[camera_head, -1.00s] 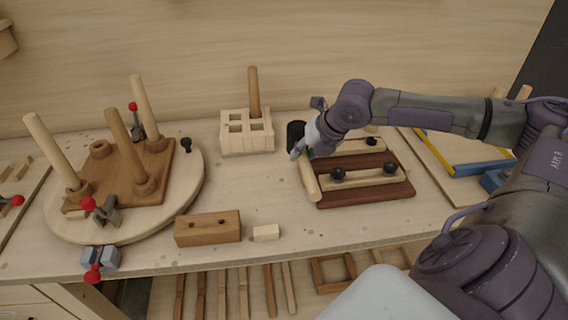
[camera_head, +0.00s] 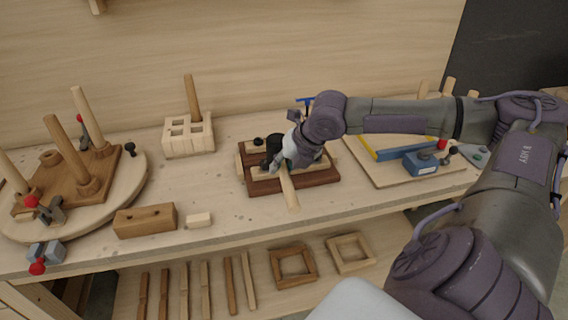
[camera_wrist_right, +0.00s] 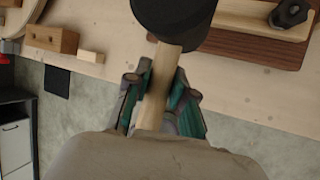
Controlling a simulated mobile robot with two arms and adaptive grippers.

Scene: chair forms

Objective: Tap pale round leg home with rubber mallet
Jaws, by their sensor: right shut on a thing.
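My right gripper (camera_head: 284,160) is shut on the rubber mallet's pale handle, with the black head (camera_head: 274,144) beyond the fingers. In the right wrist view the fingers (camera_wrist_right: 160,98) flank the handle (camera_wrist_right: 158,75), below the black head (camera_wrist_right: 174,14). The mallet is over the dark clamp board. The brown chair seat (camera_head: 105,164) lies on a round turntable (camera_head: 137,178) at far left. Upright round legs stand in its sockets: a pale one (camera_head: 88,116) at the back, a browner one (camera_head: 64,150), and another pale one (camera_head: 14,176) at the left edge. My left gripper is out of view.
A slotted block (camera_head: 190,146) holding a brown leg (camera_head: 192,98) stands behind. A drilled wooden block (camera_head: 145,221) and small pale block (camera_head: 199,220) lie near the front edge. The dark board (camera_head: 325,174) has black knobs. A blue tool (camera_head: 420,163) lies on a board at right.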

